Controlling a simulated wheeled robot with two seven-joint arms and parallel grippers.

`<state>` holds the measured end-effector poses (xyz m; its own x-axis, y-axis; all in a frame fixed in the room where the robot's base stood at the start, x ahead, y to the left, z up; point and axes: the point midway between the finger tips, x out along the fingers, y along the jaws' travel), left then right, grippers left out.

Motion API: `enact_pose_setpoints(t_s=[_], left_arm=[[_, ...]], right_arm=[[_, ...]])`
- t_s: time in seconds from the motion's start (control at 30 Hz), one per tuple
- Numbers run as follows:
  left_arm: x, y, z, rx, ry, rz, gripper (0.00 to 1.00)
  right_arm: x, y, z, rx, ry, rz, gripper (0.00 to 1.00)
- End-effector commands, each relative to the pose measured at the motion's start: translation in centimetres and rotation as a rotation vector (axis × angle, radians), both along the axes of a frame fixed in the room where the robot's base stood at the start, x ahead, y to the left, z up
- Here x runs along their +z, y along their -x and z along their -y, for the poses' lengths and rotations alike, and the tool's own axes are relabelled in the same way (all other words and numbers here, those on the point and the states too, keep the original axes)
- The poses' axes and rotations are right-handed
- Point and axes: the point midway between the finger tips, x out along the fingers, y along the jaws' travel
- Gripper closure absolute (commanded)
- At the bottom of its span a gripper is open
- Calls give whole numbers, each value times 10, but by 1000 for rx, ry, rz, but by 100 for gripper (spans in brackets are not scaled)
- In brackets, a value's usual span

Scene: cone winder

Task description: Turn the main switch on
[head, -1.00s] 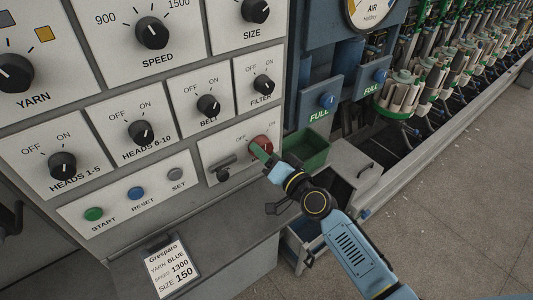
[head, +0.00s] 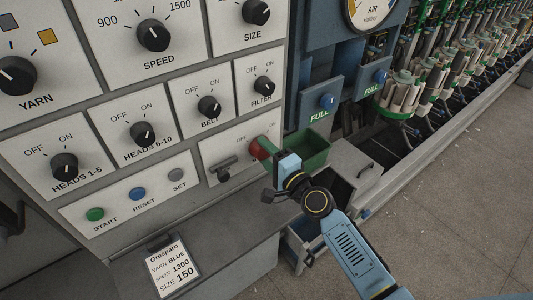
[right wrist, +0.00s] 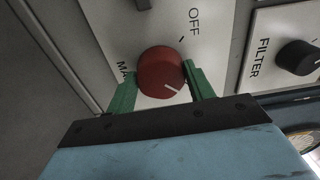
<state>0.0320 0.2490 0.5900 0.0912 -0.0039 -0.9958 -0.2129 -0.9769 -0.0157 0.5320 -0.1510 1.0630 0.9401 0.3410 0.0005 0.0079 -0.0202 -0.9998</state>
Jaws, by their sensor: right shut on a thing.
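The main switch is a red round knob (head: 257,149) on the lower right panel of the machine front, with OFF and ON lettering above it. My right gripper (head: 266,149) is at the knob, its green fingers shut on it. In the right wrist view the red knob (right wrist: 160,72) sits between the two green fingers of the gripper (right wrist: 158,80), one on each side. Its white pointer line faces the lower right of that picture, away from the OFF tick. The ON mark is hidden there. My left gripper is not in view.
A small dark handle (head: 222,167) sticks out left of the knob. The filter knob (head: 263,86) is above it. A green bin (head: 308,150) and an open drawer (head: 322,190) are to the right, close to my right arm. A label card (head: 172,268) lies below.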

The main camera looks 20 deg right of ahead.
Motion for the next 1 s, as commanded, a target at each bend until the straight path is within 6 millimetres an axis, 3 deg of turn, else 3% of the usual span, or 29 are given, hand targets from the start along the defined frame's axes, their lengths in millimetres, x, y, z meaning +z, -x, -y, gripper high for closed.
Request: enact_pose_setpoints(t_s=[0.6, 0.63, 0.77, 1.0], left_arm=[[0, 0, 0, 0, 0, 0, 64], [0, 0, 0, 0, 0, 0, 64], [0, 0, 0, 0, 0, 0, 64], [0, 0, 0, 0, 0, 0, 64]], right_arm=[[-2, 1, 0, 1, -38, -17, 70], [-2, 1, 0, 1, -38, -17, 43], [-1, 0, 0, 1, -37, -16, 26], [-1, 0, 0, 0, -35, -14, 26]])
